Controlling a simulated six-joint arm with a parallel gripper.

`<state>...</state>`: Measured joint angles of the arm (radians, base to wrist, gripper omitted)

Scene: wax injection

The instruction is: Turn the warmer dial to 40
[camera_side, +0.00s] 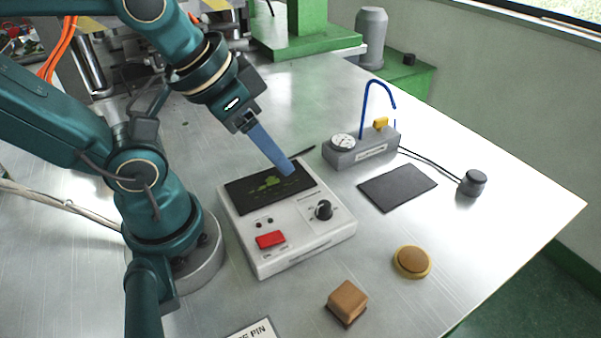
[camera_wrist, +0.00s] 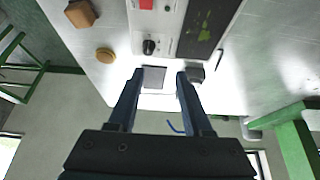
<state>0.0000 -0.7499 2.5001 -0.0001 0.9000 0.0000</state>
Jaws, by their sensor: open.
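The warmer (camera_side: 292,251) is a white box with a dark top plate (camera_side: 250,196) bearing a green mark, a red switch (camera_side: 270,239) and a black dial (camera_side: 323,209). The dial's markings are too small to read. In the wrist view the dial (camera_wrist: 149,47) shows beyond the fingertips, up and left of centre, with the red switch (camera_wrist: 146,4) at the top edge. My gripper (camera_side: 288,171) hangs above the back of the dark plate, apart from the dial. In the wrist view my gripper (camera_wrist: 160,73) has its two fingers spread with nothing between them.
A grey block with a gauge (camera_side: 343,142) and blue tube (camera_side: 364,108) stands at the back right. A dark mat (camera_side: 397,187) and a black knob-like piece on a cable (camera_side: 473,182) lie right. A round tan pad (camera_side: 411,262) and a brown block (camera_side: 347,299) lie in front.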

